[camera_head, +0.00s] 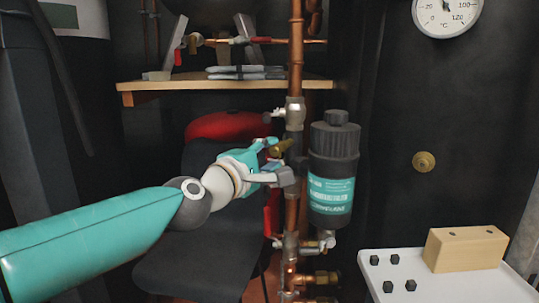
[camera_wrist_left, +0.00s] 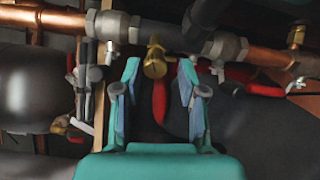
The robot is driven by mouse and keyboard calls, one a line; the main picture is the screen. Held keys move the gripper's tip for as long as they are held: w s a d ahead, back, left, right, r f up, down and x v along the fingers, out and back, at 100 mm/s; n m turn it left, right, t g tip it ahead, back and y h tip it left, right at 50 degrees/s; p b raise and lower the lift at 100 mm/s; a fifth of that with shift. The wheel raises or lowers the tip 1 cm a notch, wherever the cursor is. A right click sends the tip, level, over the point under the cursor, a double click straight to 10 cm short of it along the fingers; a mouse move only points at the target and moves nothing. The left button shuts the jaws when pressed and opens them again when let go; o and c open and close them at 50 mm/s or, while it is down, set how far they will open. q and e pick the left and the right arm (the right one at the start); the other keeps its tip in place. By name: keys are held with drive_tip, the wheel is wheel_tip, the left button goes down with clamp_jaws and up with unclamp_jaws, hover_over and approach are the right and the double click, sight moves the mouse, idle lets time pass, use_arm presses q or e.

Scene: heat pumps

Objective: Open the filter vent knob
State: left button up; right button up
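The filter is a dark cylinder (camera_head: 333,185) with a teal label, mounted to the right of a vertical copper pipe in the head view. A small dark knob (camera_head: 336,117) sits on top of its ribbed cap. My left gripper (camera_head: 281,161) is left of the filter, close to the pipe and lower than the top knob. In the left wrist view my left gripper (camera_wrist_left: 159,76) is open. A brass fitting (camera_wrist_left: 155,58) with a red handle shows between and beyond the fingers; contact cannot be told. My right gripper is not in view.
The copper pipe (camera_head: 296,60) runs vertically beside the filter. A wooden shelf (camera_head: 220,86) is behind and above the gripper. A dark chair (camera_head: 205,255) stands below. A white table (camera_head: 440,288) holds a wooden block (camera_head: 465,249) and several small black cubes.

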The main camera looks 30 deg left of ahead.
use_arm(q)
drive_tip(key=shift+o, duration=0.2)
drive_tip(key=shift+r, duration=0.2)
drive_tip(key=shift+s, duration=0.2)
drive_tip(key=s, duration=1.1)
drive_tip(key=shift+s+a+f, duration=0.15)
drive_tip(key=shift+s+a, duration=0.15)
drive_tip(key=shift+a, duration=0.1)
